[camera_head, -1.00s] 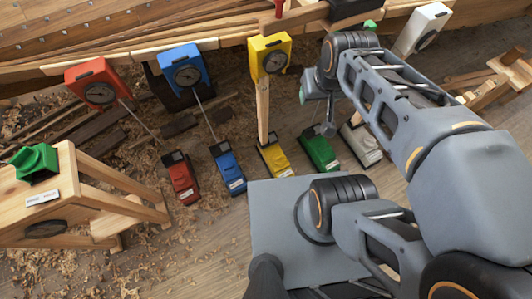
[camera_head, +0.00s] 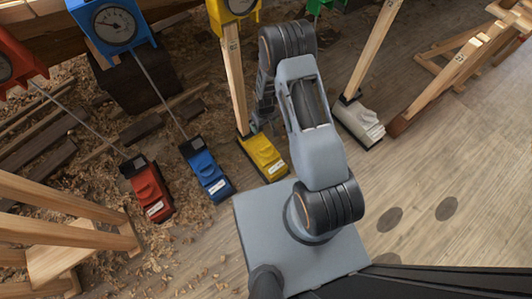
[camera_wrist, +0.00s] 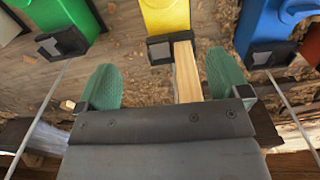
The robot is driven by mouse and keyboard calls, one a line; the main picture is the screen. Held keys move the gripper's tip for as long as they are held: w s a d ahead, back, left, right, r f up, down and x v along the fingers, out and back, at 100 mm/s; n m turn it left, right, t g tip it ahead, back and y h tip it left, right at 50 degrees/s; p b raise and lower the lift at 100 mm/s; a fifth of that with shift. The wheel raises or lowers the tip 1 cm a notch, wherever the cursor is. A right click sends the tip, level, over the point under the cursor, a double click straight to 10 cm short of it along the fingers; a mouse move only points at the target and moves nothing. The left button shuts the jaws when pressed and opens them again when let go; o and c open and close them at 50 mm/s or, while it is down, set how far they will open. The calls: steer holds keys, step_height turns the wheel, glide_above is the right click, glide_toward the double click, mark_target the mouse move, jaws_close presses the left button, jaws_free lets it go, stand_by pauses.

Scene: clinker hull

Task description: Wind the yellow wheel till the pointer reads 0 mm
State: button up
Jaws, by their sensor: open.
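The yellow gauge box (camera_head: 234,9) is cut off by the top edge in the head view, and I cannot read its pointer. A wooden post (camera_head: 234,85) runs from it down to a yellow base unit (camera_head: 263,156). I cannot make out a separate yellow wheel. In the wrist view the yellow unit (camera_wrist: 165,17) is ahead of my gripper (camera_wrist: 161,82), whose green fingers are wide apart. The post (camera_wrist: 187,72) shows between the fingers, nearer the right one; I cannot tell whether it is beneath them. My fingers are hardly visible in the head view.
Left of the yellow unit stand a blue unit (camera_head: 207,170) and a red unit (camera_head: 148,188), with thin rods up to their gauges. A white unit (camera_head: 359,122) is to the right. A green unit (camera_wrist: 64,20) shows in the wrist view.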

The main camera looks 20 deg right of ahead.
mark_target(266, 147)
steer(key=f+b, duration=0.2)
steer(key=f, duration=0.4)
steer(key=f+b, duration=0.2)
steer(key=f, duration=0.5)
steer(key=s+f+b, duration=0.1)
steer(key=f+b, duration=0.1)
steer(key=f, duration=0.4)
steer(key=shift+f, duration=0.25)
steer(key=c, duration=0.9)
steer(key=shift+c, duration=0.2)
steer(key=m+b, duration=0.1)
steer(key=m, duration=0.4)
steer(key=shift+w+m, duration=0.1)
steer(key=shift+m, duration=0.3)
steer(key=m+b, duration=0.1)
steer(key=m, duration=0.5)
steer(key=shift+m, duration=0.4)
